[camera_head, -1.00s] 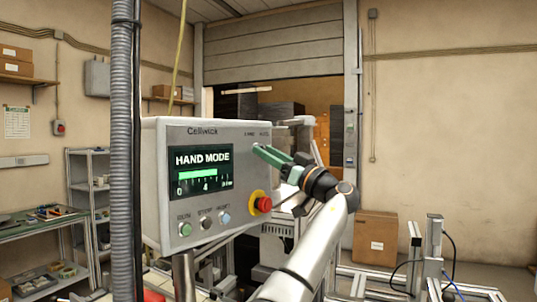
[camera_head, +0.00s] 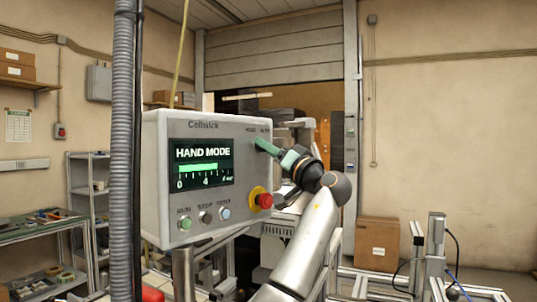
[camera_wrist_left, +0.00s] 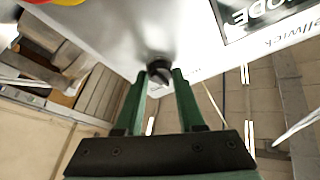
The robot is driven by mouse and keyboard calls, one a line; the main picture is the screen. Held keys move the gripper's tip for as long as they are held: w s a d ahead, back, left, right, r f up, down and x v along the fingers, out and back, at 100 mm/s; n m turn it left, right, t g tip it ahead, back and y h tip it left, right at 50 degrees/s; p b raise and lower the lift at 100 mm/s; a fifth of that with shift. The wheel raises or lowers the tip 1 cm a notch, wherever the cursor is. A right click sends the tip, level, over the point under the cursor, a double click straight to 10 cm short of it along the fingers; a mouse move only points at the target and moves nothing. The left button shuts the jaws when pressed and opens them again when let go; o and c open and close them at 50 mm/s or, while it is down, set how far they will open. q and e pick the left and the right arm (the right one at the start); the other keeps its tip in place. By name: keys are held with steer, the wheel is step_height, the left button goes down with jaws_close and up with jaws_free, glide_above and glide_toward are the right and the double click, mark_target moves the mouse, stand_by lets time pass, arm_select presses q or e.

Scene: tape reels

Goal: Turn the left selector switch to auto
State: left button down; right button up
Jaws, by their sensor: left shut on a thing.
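The grey control panel (camera_head: 218,143) marked Cellwick stands left of the middle in the head view. Its screen (camera_head: 203,164) reads HAND MODE above a green bar. My left gripper (camera_head: 262,146), with green fingers, reaches the upper right of the panel's face, just under two small labels. In the left wrist view, the fingers (camera_wrist_left: 158,76) are shut around a small dark knob (camera_wrist_left: 159,70), the selector switch. The knob is hidden behind the fingers in the head view, and its pointing direction is unclear. My right gripper is not in view.
A red stop button (camera_head: 264,201) on a yellow collar sits below the gripper on the panel. Green, dark and pale-blue push buttons (camera_head: 205,217) line the lower edge. A grey corrugated hose (camera_head: 122,150) hangs left of the panel. A cardboard box (camera_head: 376,243) stands on the right.

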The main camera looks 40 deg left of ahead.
arm_select(q)
steer(key=shift+s+r+m+t+h+p, duration=0.1)
steer(key=shift+m+t+h+p, duration=0.4)
steer(key=shift+m, duration=1.1)
steer(key=shift+m+t+h+p, duration=0.4)
steer(key=shift+m+h, duration=0.15)
steer(key=shift+m, duration=1.05)
steer(key=shift+s+r+m+t+h+p, duration=0.1)
steer(key=shift+m+t+h+p, duration=0.4)
steer(key=shift+m, duration=1.1)
steer(key=shift+f, duration=0.1)
steer(key=c, duration=0.5)
jaws_free()
